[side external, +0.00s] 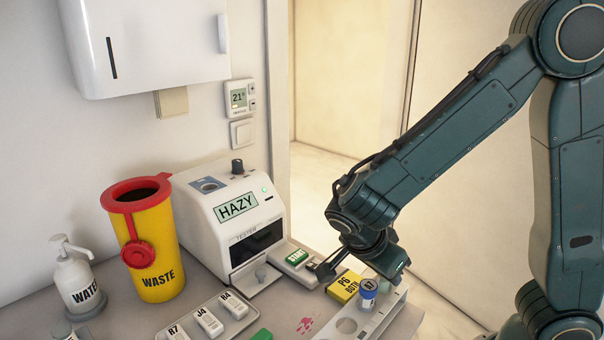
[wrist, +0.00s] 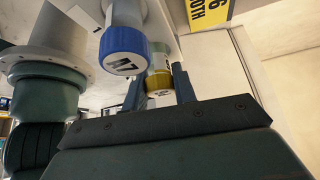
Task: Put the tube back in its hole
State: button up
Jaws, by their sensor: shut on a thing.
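My gripper shows in the wrist view (wrist: 159,88) with its two fingers on either side of a yellow-capped tube (wrist: 160,74), shut on it. In the side view the arm's wrist hides this tube. A blue-capped tube (side external: 368,289) stands in the white rack (side external: 378,322) at the front right; its cap shows beside the held tube in the wrist view (wrist: 123,50). The rack has a large round opening at its near end. I cannot tell whether the held tube's lower end is inside a hole.
A yellow P6 card block (side external: 345,286) lies beside the rack. A tray (side external: 238,325) of labelled pieces, a yellow waste bin (side external: 152,250) and a water bottle (side external: 77,280) stand left.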

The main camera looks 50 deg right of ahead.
jog(key=o, duration=1.1)
jog(key=shift+r, duration=0.1)
jog(key=shift+v, duration=6.85)
